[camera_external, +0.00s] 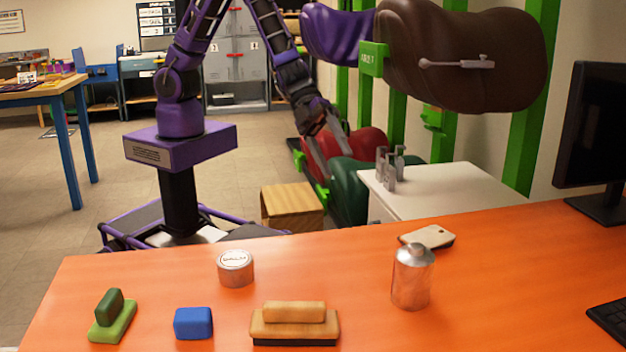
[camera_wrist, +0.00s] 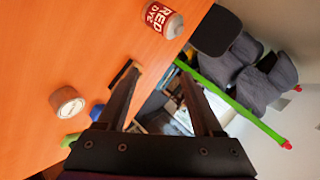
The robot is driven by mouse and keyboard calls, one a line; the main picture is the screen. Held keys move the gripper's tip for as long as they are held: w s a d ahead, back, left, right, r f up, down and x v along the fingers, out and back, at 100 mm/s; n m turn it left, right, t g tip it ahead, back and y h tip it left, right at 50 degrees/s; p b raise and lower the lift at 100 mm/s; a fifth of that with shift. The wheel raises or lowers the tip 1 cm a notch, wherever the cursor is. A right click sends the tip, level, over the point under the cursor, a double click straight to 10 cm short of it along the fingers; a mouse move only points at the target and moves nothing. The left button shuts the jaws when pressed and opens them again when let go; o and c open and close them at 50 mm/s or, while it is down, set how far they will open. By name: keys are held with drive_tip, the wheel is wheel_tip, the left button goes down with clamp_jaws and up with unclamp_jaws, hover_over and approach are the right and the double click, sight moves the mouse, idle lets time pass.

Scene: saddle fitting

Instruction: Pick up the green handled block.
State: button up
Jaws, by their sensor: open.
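The green handled block (camera_external: 112,318) has a light green base and a darker green handle on top. It rests at the near left of the orange table in the external view. In the wrist view, a light green piece (camera_wrist: 70,140) at the lower left appears to be part of it, mostly cut off by my gripper's body. My gripper (camera_external: 333,164) is open, with nothing between its fingers, beyond the table's far edge and well to the right of the block. Its two spread fingers also show in the wrist view (camera_wrist: 162,72).
On the orange table (camera_external: 160,285) are a blue block (camera_external: 193,323), a round tin (camera_external: 236,268), a wooden brush (camera_external: 295,325), a metal bottle (camera_external: 411,276) and a beige pad (camera_external: 428,236). A monitor (camera_external: 595,140) stands right. A white cabinet (camera_external: 440,190) and saddle rack are behind.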

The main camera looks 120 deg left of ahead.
drive_tip(key=s+d+f+m, duration=0.2)
drive_tip(key=s+d+f, duration=0.1)
drive_tip(key=d+f, duration=0.1)
drive_tip(key=s+d+f+m+g+p, duration=0.1)
drive_tip(key=s+d+f+m, duration=0.2)
drive_tip(key=d+f, duration=0.1)
drive_tip(key=s+d+f+m, duration=0.2)
drive_tip(key=d+f, duration=0.2)
drive_tip(key=shift+s+m+g+h+p, duration=0.3)
drive_tip(key=shift+s+g, duration=0.1)
drive_tip(key=s+d+r+m+t+h+p, duration=0.1)
drive_tip(key=s+d+r+m+t+h, duration=0.2)
drive_tip(key=d+r+m, duration=0.65)
drive_tip(key=m+g+h+b, duration=0.2)
drive_tip(key=m+g, duration=0.2)
drive_tip(key=m, duration=0.7)
approach(109, 295)
drive_tip(key=x, duration=0.4)
drive_tip(key=shift+d+f, duration=0.25)
drive_tip(key=shift+f, duration=0.05)
drive_tip(key=shift+w+x, duration=0.25)
drive_tip(key=shift+x, duration=2.9)
drive_tip(key=shift+r, duration=0.2)
clamp_jaws()
